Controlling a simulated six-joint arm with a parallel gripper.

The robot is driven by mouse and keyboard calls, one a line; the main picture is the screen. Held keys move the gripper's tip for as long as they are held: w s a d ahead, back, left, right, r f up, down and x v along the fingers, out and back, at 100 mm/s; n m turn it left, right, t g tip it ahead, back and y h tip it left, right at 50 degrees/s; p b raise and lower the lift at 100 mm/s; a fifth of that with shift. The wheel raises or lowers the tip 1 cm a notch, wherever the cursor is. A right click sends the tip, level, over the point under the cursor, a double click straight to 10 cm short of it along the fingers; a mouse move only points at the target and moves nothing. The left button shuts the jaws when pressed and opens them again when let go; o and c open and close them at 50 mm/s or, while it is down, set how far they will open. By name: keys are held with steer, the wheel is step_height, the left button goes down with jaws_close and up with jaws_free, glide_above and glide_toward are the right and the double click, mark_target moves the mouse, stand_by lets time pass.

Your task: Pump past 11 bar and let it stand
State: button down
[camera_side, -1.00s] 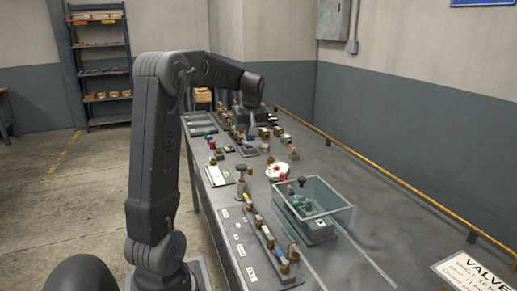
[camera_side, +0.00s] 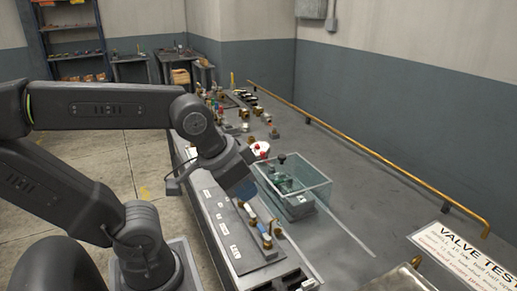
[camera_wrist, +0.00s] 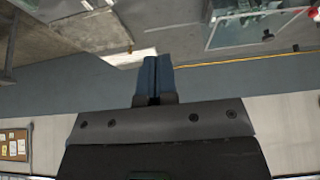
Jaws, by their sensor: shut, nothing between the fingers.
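My gripper (camera_side: 243,188) has blue fingers and hangs over the near part of the bench, left of the clear case. In the wrist view its fingers (camera_wrist: 156,78) are together with nothing between them. The clear case (camera_side: 318,196) covers a green and grey device (camera_side: 297,203) with a black knob (camera_side: 281,157) above it. A row of brass fittings and pale blue tube (camera_side: 250,216) runs on a grey labelled panel (camera_side: 222,222) below the gripper. A white piece with red parts (camera_side: 262,150) sits behind the gripper. I cannot tell which part is the pump, and no pressure reading is legible.
A yellow rail (camera_side: 370,153) runs along the bench's far right edge. Several small fittings (camera_side: 245,115) crowd the far bench. The bench (camera_side: 365,205) right of the case is mostly clear.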

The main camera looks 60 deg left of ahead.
stand_by(0.3)
steer(key=w+a+r+n+g+y, duration=0.1)
steer(key=w+a+r+n, duration=0.1)
steer(key=w+a+n, duration=0.45)
steer(key=w+a+r+n+g+y, duration=0.1)
steer(key=w+a+r+n+y, duration=0.15)
steer(key=a, duration=0.65)
steer(key=a+f+n+g, duration=0.1)
steer(key=a+n+g, duration=0.2)
steer(key=a+n, duration=0.6)
steer(key=a, duration=1.5)
steer(key=shift+s+a+f+g, duration=0.15)
steer(key=shift+a+f+g, duration=0.05)
steer(key=shift+f+g, duration=0.1)
steer(key=x, duration=0.8)
steer(key=d+x, duration=0.1)
steer(key=x, duration=0.4)
steer(key=shift+f, duration=0.6)
